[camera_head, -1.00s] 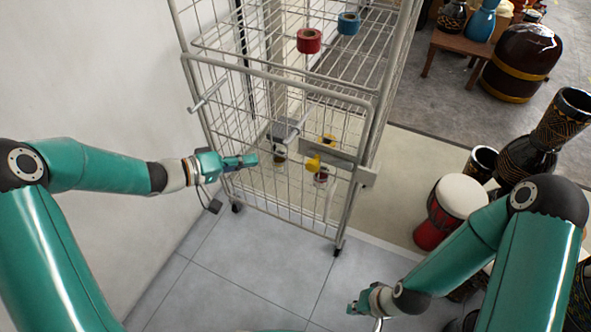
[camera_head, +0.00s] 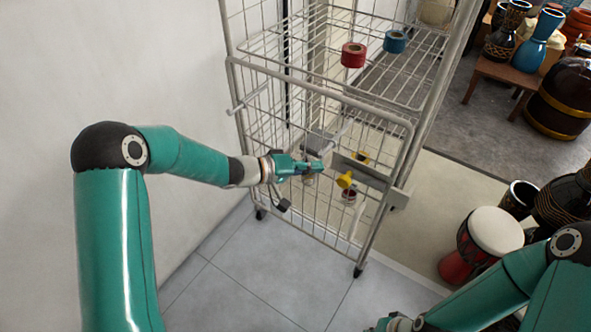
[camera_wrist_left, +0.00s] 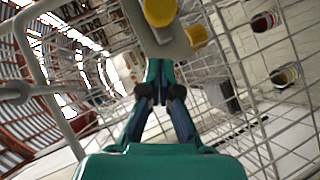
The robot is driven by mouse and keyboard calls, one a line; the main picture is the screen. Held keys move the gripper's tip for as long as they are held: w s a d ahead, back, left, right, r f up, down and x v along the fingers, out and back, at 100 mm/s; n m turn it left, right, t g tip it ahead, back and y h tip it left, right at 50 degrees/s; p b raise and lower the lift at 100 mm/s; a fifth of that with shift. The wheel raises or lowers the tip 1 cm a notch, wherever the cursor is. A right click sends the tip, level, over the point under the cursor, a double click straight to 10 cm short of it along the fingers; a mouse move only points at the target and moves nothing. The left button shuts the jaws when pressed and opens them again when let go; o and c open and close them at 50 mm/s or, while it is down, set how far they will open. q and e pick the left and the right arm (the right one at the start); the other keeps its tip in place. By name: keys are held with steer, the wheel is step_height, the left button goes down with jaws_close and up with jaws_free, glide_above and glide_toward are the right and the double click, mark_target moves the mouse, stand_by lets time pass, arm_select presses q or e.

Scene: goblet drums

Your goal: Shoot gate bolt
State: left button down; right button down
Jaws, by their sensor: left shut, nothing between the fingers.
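The gate (camera_head: 300,160) is the wire front panel of a tall grey wire cage trolley. A grey metal plate (camera_head: 368,174) sits on its right side, with a yellow knob (camera_head: 345,180), likely the bolt's, at the plate's left end. My left gripper (camera_head: 318,166) is shut and empty, just left of and slightly above the knob. In the left wrist view, the shut fingertips (camera_wrist_left: 160,70) point toward the plate; the yellow knob (camera_wrist_left: 160,12) lies beyond them, with another yellow part (camera_wrist_left: 196,38) beside it. My right gripper (camera_head: 385,325) is cut off at the bottom edge.
Red (camera_head: 353,55) and blue (camera_head: 395,41) rolls sit on the trolley's upper shelf. A white wall (camera_head: 120,60) is close on the left. Goblet drums, one with a white head (camera_head: 496,231), stand on the right. The tiled floor in front is clear.

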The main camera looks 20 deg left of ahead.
mark_target(347, 187)
arm_select(q)
steer(key=d, duration=0.1)
steer(key=d+f, duration=0.1)
steer(key=d+f+b, duration=0.1)
steer(key=d, duration=0.1)
steer(key=shift+s, duration=0.25)
steer(key=shift+s+d, duration=0.3)
steer(key=shift+d, duration=0.55)
steer(key=shift+s+d, duration=0.3)
steer(key=shift+d, duration=0.6)
steer(key=shift+s+d, duration=0.3)
steer(key=shift+d, duration=0.55)
